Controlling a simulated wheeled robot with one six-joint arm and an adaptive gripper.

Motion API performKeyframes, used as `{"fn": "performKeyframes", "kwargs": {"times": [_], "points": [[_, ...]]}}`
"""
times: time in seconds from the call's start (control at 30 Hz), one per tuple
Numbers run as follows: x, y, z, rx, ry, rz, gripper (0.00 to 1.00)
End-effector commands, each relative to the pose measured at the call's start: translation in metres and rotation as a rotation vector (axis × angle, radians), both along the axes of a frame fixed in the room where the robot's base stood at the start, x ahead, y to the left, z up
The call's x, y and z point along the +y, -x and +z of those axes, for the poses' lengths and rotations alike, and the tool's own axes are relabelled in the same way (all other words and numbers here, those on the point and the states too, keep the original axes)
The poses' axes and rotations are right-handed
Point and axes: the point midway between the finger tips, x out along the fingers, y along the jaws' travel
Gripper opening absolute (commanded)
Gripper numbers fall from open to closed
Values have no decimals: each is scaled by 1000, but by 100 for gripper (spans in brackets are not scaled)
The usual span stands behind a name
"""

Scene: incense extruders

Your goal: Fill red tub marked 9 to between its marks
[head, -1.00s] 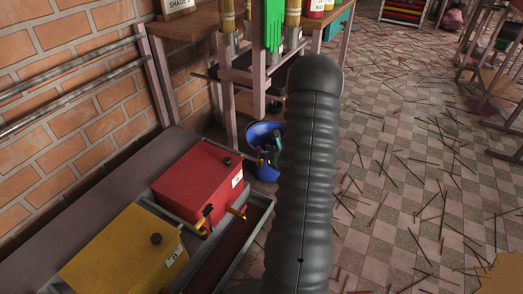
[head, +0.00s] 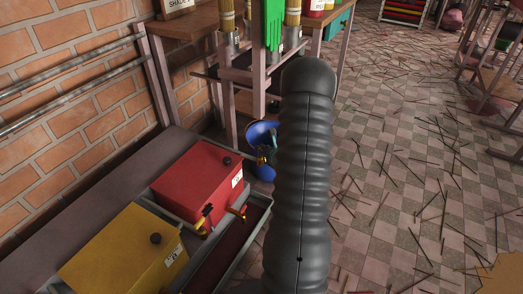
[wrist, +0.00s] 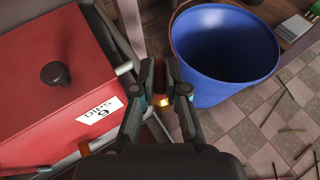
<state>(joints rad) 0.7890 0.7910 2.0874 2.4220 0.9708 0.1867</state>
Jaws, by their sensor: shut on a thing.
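A red tub (head: 196,178) with a black lid knob and a white label sits on a grey stand. It also fills the left of the wrist view (wrist: 40,65), where the label digit reads as 6 or 9. The gripper is beside the tub, at the near side of the blue bucket. My forearm partly hides the gripper in the head view.
A blue bucket (head: 258,133) stands on the floor behind the tub; it looks empty in the wrist view (wrist: 225,45). A yellow tub (head: 120,252) sits in front of the red one. A trough (head: 232,246) runs below the taps. Sticks litter the tiled floor at right.

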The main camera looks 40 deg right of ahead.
Motion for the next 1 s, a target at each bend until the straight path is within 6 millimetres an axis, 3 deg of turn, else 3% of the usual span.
{"fn": "performKeyframes", "kwargs": {"times": [0.47, 0.5, 0.6, 1.0], "points": [[1, 0, 0, -1, 0, -60, 0], [1, 0, 0, -1, 0, -60, 17], [1, 0, 0, -1, 0, -60, 38], [2, 7, 3, -2, 1, -61, 38]]}}
